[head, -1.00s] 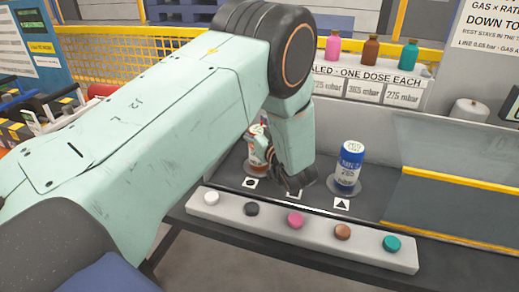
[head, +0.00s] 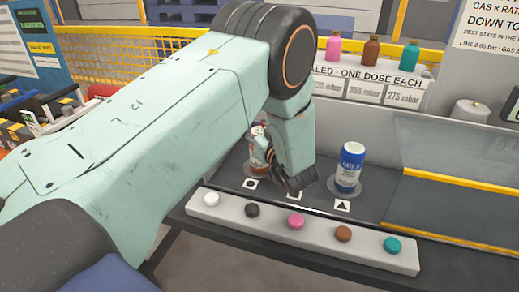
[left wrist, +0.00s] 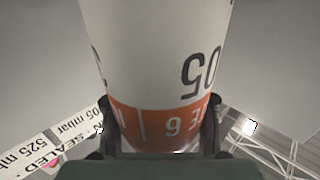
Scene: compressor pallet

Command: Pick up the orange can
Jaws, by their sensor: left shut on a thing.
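The orange can (head: 258,163) has a white body and an orange band. In the head view it stands at the left of the bench, partly hidden by my left arm. In the left wrist view the can (left wrist: 155,60) fills the middle, with the fingers of my left gripper (left wrist: 160,135) on both sides of its orange band. My left gripper (head: 292,178) is shut on the can; its fingertips are mostly hidden in the head view. Whether the can is clear of the bench is hard to tell. My right gripper is not in view.
A blue-banded can (head: 348,167) stands right of my gripper behind a triangle mark. A grey strip with several coloured buttons (head: 296,222) runs along the front edge. Pink (head: 333,47), brown (head: 371,50) and teal (head: 410,54) bottles stand behind. A yellow-edged tray (head: 450,205) is at right.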

